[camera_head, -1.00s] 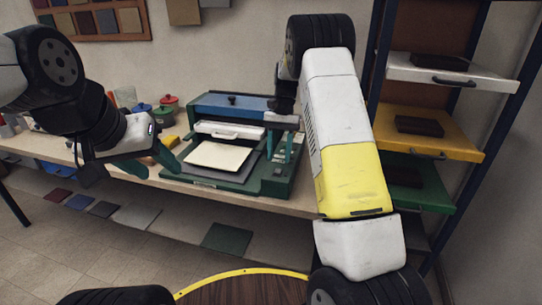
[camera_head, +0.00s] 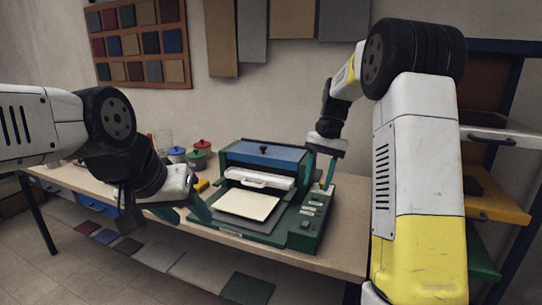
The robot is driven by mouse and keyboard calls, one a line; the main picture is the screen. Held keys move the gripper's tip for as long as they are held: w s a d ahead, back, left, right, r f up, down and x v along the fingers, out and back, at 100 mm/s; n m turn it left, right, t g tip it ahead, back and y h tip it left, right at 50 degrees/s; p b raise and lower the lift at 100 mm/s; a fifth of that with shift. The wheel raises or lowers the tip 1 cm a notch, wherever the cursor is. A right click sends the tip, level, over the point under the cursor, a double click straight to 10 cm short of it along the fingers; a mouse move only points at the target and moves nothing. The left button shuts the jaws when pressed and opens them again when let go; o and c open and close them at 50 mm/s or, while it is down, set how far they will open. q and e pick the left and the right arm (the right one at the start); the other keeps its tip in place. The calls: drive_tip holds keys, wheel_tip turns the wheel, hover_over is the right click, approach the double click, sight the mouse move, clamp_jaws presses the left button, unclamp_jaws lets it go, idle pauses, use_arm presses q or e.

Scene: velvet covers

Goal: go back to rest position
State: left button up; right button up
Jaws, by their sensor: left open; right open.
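My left gripper (camera_head: 185,212) is at the left front corner of the green and blue machine, its green fingers pointing down and to the right. It looks open and empty. My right gripper (camera_head: 326,178) hangs over the right side of the machine, fingers pointing down, open with nothing visible between them. The machine (camera_head: 310,222) stands on the bench. A cream sheet (camera_head: 246,204) lies flat on its front bed, below a white bar with a handle (camera_head: 262,179). Whether either gripper touches the machine cannot be told.
The wooden bench (camera_head: 347,225) is bare right of the machine. Red, green and blue lidded pots (camera_head: 195,158) stand behind at left. A shelf rack with coloured trays (camera_head: 495,203) is at right. Colour samples (camera_head: 137,42) hang on the wall.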

drive_tip(key=s+r+n+t, duration=0.25)
drive_tip(key=s+r, duration=0.45)
drive_tip(key=s, duration=0.4)
drive_tip(key=s+n+t, duration=0.2)
drive_tip(key=s+t, duration=0.3)
drive_tip(key=s, duration=0.9)
drive_tip(key=shift+s+a+f, duration=0.15)
drive_tip(key=shift+a+f, duration=0.25)
drive_tip(key=shift+a, duration=0.05)
